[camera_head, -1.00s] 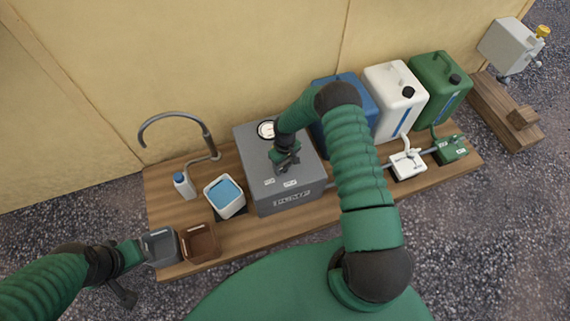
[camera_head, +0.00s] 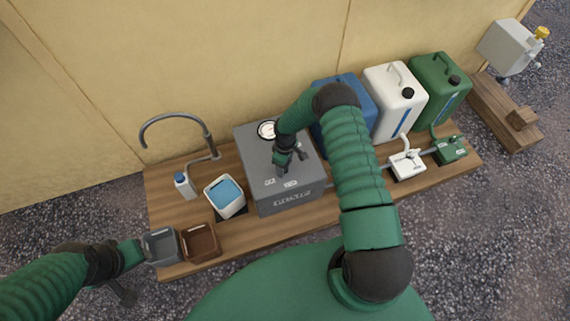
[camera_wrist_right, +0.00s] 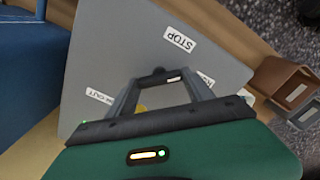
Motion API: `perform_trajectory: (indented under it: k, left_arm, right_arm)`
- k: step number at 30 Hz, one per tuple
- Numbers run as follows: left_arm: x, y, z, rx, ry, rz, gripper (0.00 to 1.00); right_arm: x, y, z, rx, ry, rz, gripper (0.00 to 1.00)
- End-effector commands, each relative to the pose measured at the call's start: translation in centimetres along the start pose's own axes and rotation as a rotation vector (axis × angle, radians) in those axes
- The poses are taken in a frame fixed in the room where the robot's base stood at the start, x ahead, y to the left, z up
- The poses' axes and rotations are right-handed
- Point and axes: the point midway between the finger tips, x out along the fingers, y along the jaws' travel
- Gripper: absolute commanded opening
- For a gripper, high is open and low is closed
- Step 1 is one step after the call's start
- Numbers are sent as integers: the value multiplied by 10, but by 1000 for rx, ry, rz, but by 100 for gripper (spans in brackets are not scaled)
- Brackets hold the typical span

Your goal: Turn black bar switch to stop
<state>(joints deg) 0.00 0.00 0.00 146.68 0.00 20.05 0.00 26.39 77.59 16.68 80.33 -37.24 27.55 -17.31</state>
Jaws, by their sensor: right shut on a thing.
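The grey box (camera_head: 290,198) stands on the wooden board with labels on its top. In the right wrist view its STOP label (camera_wrist_right: 181,40) is readable, and a label ending in "OUT" (camera_wrist_right: 99,97) is partly covered. My right gripper (camera_head: 283,166) is over the box top. It is shut on the black bar switch (camera_wrist_right: 158,74), of which only a small dark part shows between the fingers. The bar's exact pointing is hidden. My left gripper (camera_head: 122,289) is at the lower left, beside the small grey bin, and its jaws are unclear.
A round gauge (camera_head: 267,129) is at the box's back. Blue, white (camera_head: 394,98) and green (camera_head: 440,85) canisters stand to the right. A tap (camera_head: 180,118), a bottle (camera_head: 184,186), a white tub (camera_head: 225,204) and two small bins (camera_head: 200,242) are to the left.

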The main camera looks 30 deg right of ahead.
Motion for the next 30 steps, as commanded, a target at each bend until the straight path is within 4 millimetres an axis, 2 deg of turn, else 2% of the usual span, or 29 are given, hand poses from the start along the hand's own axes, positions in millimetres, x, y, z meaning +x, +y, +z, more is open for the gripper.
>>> perform_trajectory:
  k: [18,30]
  left_arm:
    - [-5,0,-1,0,0,0,40]
    - [-5,0,-1,0,0,0,40]
  right_arm:
    - [-1,2,1,-568,-1,2,20]
    - [-1,2,1,-799,-1,3,20]
